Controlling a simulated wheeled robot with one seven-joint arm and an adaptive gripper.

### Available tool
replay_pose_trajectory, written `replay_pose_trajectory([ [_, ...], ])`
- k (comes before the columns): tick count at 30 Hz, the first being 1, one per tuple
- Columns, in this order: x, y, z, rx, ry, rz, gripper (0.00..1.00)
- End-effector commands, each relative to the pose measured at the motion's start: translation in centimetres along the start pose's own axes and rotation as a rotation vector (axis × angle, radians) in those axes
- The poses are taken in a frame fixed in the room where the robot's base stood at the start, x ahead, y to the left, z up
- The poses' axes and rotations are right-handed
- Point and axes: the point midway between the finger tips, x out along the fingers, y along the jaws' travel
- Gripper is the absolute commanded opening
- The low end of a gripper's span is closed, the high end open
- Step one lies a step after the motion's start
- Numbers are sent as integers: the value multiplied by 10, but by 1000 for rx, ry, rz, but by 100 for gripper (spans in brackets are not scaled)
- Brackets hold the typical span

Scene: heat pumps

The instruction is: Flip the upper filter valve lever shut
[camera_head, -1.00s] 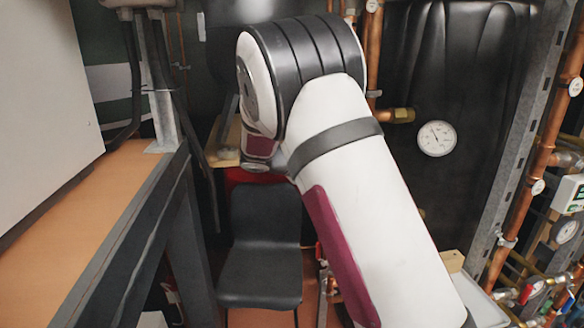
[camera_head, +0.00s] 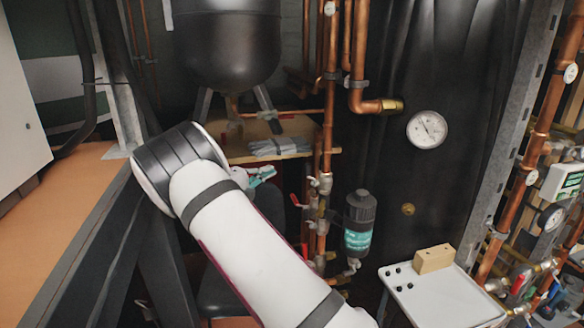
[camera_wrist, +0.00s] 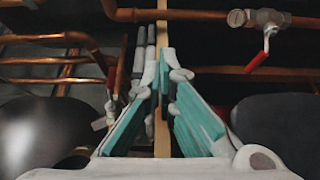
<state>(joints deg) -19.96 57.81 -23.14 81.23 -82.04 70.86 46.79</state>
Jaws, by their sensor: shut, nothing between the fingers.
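The filter (camera_head: 359,225) is a dark cylinder with a teal label beside copper pipes in the head view. Left of it, a red lever (camera_head: 296,201) sits on the upper part of the pipe; another red lever (camera_head: 304,248) is lower. I cannot tell for sure which one is the upper filter valve lever. In the wrist view a red-handled valve (camera_wrist: 266,45) hangs at the upper right, and another red lever (camera_wrist: 111,80) shows left of the fingers. My gripper (camera_wrist: 165,65) is shut and empty, with teal pads. In the head view it (camera_head: 262,176) is left of the pipes, apart from the levers.
A wooden shelf (camera_head: 235,150) with a grey bundle is behind my gripper. A white tray table (camera_head: 440,297) with a wooden block (camera_head: 434,259) stands at the right. A gauge (camera_head: 427,130) is above it. The orange-brown bench (camera_head: 75,195) edges the left.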

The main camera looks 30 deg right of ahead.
Motion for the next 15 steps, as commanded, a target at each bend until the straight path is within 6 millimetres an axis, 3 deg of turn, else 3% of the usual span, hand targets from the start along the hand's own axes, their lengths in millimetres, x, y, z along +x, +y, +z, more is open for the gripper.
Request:
replay_pose_trajectory([
  [5,11,0,1,0,-2,0,0],
  [15,71,0,1,0,-4,-1,0],
])
